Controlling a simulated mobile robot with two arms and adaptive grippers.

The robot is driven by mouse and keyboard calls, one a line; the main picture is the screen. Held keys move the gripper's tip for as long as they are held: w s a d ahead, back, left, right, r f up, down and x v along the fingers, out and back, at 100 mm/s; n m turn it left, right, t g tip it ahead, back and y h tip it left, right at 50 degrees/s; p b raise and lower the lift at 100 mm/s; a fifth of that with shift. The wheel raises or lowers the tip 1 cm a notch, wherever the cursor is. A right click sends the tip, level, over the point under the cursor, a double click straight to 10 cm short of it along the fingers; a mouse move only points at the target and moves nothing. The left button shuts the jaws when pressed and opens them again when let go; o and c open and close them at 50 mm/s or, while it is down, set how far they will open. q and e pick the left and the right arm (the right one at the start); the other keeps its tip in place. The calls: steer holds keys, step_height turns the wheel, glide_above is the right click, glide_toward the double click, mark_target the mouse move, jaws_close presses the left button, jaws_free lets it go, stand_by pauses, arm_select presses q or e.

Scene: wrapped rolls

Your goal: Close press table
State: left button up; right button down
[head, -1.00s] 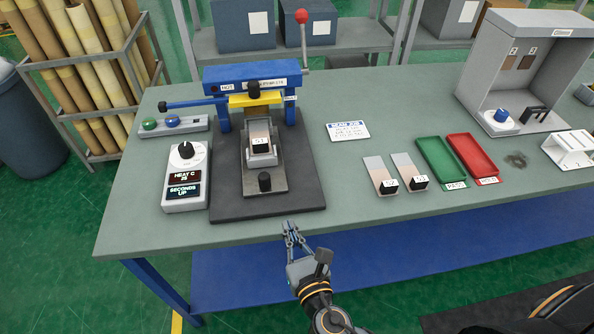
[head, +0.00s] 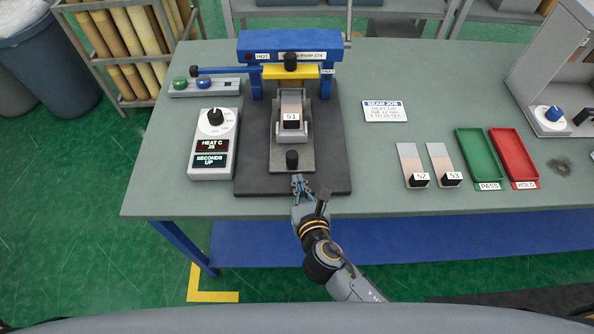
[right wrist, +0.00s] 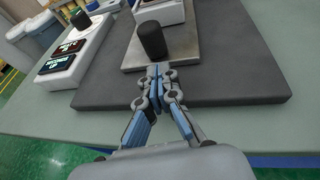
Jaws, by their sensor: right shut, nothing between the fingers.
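The blue press (head: 290,45) stands at the back of a dark base mat (head: 335,165) on the bench. Its grey sliding table (head: 278,160) extends forward from under the press. A sample labelled S1 (head: 291,112) lies in the holder on this table. A black knob (head: 292,159) stands at the table's front end; it also shows in the right wrist view (right wrist: 152,40). My right gripper (head: 298,180) is shut and empty, just in front of the knob. In the right wrist view its fingertips (right wrist: 158,72) are close to the knob; contact cannot be told. My left gripper is out of view.
A heat and seconds control box (head: 213,145) and a button box (head: 204,87) stand left of the press. Samples S2 (head: 411,162) and S3 (head: 443,162), a green tray (head: 476,150) and a red tray (head: 513,150) lie to the right. A job card (head: 385,111) lies between.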

mark_target(295, 140)
steer(key=shift+w+a+r, duration=0.15)
steer(key=shift+w+r, duration=0.05)
steer(key=shift+w, duration=0.5)
steer(key=shift+w+a, duration=0.1)
steer(key=shift+w, duration=0.25)
steer(key=shift+w+f, duration=0.1)
steer(key=shift+w, duration=0.2)
steer(key=w+p, duration=0.1)
steer(key=w, duration=0.6)
steer(key=shift+w+a, duration=0.1)
steer(key=shift+w, duration=0.3)
steer(key=shift+w+p, duration=0.25)
steer(key=shift+p, duration=0.05)
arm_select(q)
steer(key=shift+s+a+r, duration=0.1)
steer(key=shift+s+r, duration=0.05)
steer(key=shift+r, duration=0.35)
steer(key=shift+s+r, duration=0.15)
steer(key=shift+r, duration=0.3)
arm_select(e)
steer(key=shift+r, duration=0.25)
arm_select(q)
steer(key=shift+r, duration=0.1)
arm_select(e)
steer(key=shift+d, duration=0.2)
